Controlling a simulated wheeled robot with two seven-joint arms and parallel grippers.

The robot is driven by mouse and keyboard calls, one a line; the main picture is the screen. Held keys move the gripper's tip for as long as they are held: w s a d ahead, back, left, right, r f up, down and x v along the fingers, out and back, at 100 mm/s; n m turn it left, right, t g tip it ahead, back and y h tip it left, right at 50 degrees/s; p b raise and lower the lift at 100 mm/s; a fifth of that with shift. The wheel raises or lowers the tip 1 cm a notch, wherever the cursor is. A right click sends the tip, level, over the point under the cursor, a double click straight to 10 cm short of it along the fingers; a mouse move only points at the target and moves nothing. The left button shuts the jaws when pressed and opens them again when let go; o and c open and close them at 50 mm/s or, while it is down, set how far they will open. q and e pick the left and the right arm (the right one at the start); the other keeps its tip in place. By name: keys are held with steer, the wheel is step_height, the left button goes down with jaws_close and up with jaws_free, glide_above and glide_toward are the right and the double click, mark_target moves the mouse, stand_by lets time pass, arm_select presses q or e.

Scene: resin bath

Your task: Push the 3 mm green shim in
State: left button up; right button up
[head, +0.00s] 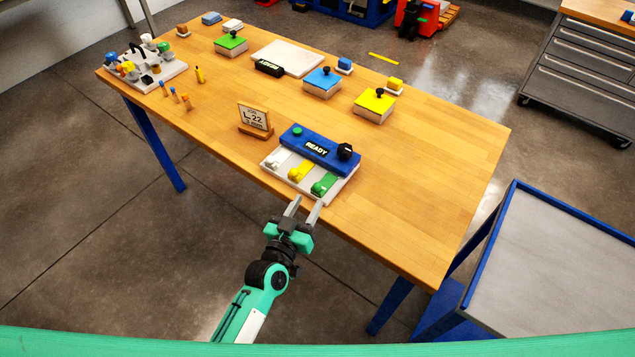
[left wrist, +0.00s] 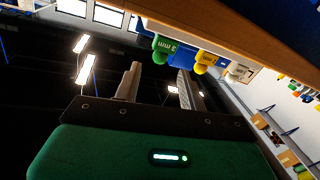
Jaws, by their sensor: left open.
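The green shim (head: 323,184) lies in the right-hand slot of a white fixture (head: 349,188) near the table's front edge. Its tab faces the edge. In the left wrist view the green shim (left wrist: 163,47) reads "3 mm" and shows just beyond and between my fingertips. A yellow shim (head: 301,171) and a white shim (head: 277,161) lie beside it to the left. A blue block (head: 318,150) marked "READY" sits behind the shims. My left gripper (head: 304,206) is open and empty at the table's front edge, just short of the fixture. I see no contact with the shim.
A wooden stand with an "L 22" card (head: 254,118) stands left of the fixture. Green (head: 231,45), blue (head: 322,83) and yellow (head: 374,105) topped boxes stand farther back. The table right of the fixture is clear. A grey-topped cart (head: 560,260) stands at right.

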mark_target(315, 190)
arm_select(q)
steer(key=p+x, duration=0.1)
steer(key=x, duration=0.6)
